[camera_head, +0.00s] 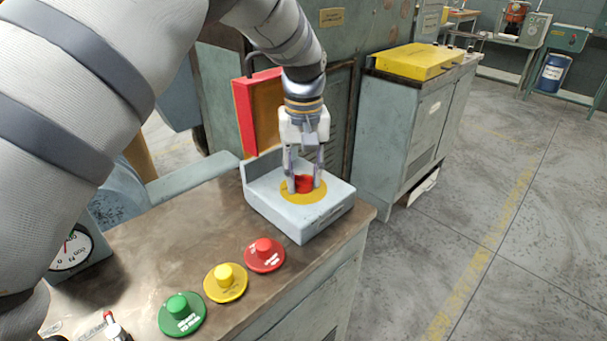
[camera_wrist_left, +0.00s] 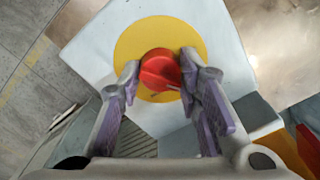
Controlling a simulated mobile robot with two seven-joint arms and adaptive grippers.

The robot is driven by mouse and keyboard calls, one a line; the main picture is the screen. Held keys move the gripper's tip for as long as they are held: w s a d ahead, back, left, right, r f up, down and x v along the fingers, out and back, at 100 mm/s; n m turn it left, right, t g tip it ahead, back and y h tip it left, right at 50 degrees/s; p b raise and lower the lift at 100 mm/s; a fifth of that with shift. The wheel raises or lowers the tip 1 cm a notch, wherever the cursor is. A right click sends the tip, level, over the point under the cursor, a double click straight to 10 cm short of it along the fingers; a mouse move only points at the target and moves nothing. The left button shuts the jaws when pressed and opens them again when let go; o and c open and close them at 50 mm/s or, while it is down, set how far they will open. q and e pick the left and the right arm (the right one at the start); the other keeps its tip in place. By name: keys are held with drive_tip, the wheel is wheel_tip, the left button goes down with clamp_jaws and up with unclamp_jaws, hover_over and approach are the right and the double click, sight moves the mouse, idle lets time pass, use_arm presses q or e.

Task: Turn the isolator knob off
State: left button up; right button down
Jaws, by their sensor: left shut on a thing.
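The isolator knob (camera_head: 304,184) is red and sits on a yellow disc (camera_head: 289,194) on top of a light grey box (camera_head: 318,221). In the left wrist view the red knob (camera_wrist_left: 160,70) lies between the fingertips, on the yellow disc (camera_wrist_left: 135,42). My left gripper (camera_head: 305,180) reaches down from above and is shut on the knob, with a finger on each side of it. It also shows in the left wrist view (camera_wrist_left: 158,80). The knob's pointer mark is too small to read. My right gripper is not in view.
Red (camera_head: 264,254), yellow (camera_head: 225,282) and green (camera_head: 182,313) buttons line the bench's front edge. A round dial gauge (camera_head: 72,250) is at the left. A cabinet with a yellow top (camera_head: 417,62) stands behind. Floor at right is clear.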

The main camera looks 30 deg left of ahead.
sight(304, 176)
use_arm(q)
drive_tip(key=shift+f+n, duration=0.1)
drive_tip(key=shift+n, duration=1.2)
drive_tip(key=o, duration=1.2)
wheel_tip(304, 176, up, 12)
drive_tip(key=shift+r, duration=0.1)
